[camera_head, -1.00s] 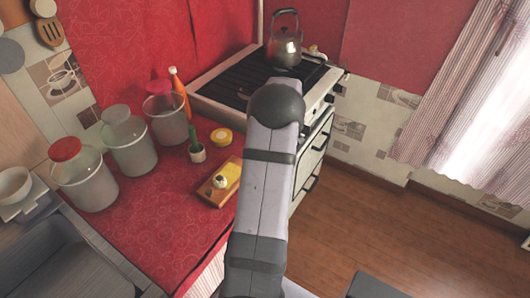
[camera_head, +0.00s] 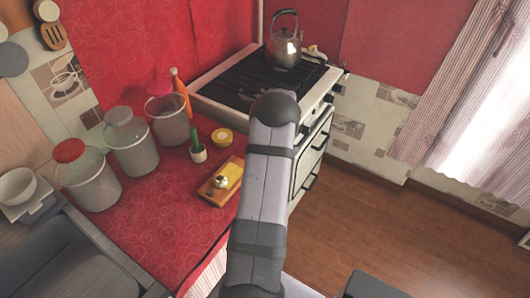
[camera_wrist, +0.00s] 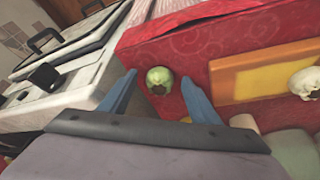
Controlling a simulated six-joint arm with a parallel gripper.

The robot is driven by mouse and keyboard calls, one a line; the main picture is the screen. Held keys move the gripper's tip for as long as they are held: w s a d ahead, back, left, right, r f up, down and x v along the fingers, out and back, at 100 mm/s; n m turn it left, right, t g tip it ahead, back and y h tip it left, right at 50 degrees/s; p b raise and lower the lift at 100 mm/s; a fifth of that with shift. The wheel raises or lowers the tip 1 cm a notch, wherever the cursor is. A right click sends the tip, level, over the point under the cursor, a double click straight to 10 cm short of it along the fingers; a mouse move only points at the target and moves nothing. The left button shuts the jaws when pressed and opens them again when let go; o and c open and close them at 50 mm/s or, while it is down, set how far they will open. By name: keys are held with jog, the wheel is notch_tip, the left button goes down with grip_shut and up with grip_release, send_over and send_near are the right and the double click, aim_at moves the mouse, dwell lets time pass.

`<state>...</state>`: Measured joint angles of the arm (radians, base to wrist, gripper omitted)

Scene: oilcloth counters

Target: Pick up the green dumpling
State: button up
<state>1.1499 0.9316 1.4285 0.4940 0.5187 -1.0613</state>
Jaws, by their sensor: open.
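The green dumpling (camera_wrist: 159,81), a small round pale-green thing with a dark patch, sits on the red counter near its edge in the wrist view. My gripper (camera_wrist: 158,77) is open, its two blue fingers apart, with the dumpling showing between the fingertips. I cannot tell how far the fingers are above it. In the head view neither my gripper nor the green dumpling shows; my arm covers that part. A white dumpling-like thing (camera_wrist: 305,83) lies on the wooden board, also in the head view (camera_head: 221,182).
The wooden board (camera_head: 215,199) with a yellow patch lies right of the dumpling in the wrist view. A yellow round dish (camera_head: 222,136), a white pot with a green top (camera_head: 198,153) and jars (camera_head: 89,181) stand nearby. The stove (camera_head: 304,165) adjoins the counter.

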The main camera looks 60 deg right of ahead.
jog(key=c, duration=0.7)
jog(key=shift+r, duration=0.1)
